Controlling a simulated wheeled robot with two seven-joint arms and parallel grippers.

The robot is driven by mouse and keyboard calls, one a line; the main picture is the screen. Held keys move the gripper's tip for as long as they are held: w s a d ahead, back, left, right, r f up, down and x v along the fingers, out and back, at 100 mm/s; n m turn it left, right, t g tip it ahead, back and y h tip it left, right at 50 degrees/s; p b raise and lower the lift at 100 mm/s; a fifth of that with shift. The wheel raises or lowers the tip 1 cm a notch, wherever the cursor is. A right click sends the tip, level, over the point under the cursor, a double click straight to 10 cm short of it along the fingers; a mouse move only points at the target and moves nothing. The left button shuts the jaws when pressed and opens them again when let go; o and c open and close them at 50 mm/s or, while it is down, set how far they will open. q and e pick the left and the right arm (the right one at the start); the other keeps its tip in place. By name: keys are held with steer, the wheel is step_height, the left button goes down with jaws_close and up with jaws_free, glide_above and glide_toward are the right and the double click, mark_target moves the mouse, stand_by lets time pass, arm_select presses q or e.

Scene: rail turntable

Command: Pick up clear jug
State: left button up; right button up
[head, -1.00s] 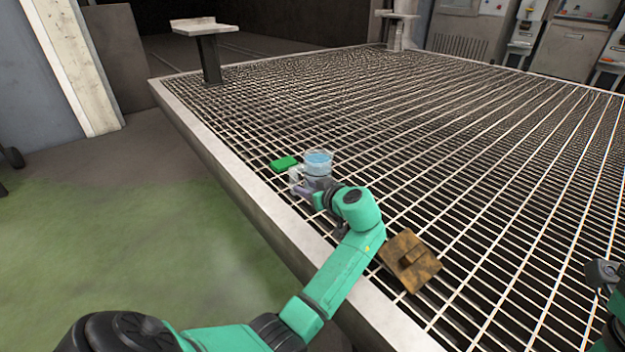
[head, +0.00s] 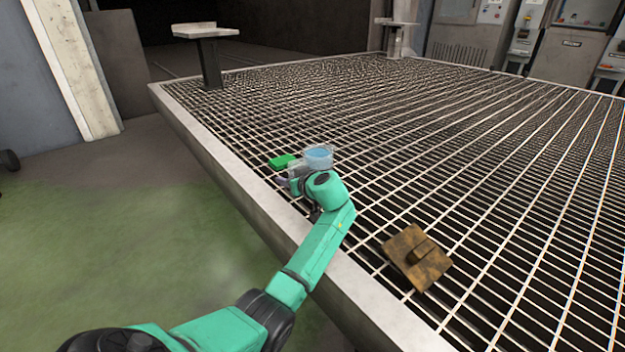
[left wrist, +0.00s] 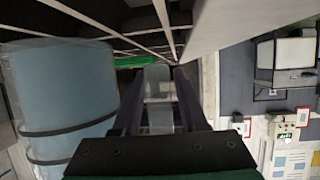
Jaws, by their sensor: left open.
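The clear jug (head: 318,156) with pale blue contents stands upright on the metal grating, partly hidden behind my left wrist in the head view. In the left wrist view the jug's body (left wrist: 62,95) fills the left side, with dark bands around it. My left gripper (head: 288,183) is low at the jug's handle side. Its fingers (left wrist: 160,95) are open, with a clear upright piece, apparently the handle, between them. I cannot tell whether either finger touches it. My right gripper is not in view.
A green block (head: 282,161) lies on the grating just left of the jug and also shows in the left wrist view (left wrist: 133,62). A rusty brown plate with a raised grip (head: 416,258) lies nearer. The grating's pale rim (head: 222,160) runs along the left.

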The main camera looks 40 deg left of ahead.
arm_select(q)
steer(key=shift+r, duration=0.1)
jaws_close()
steer(key=shift+d, duration=0.1)
stand_by(1.1)
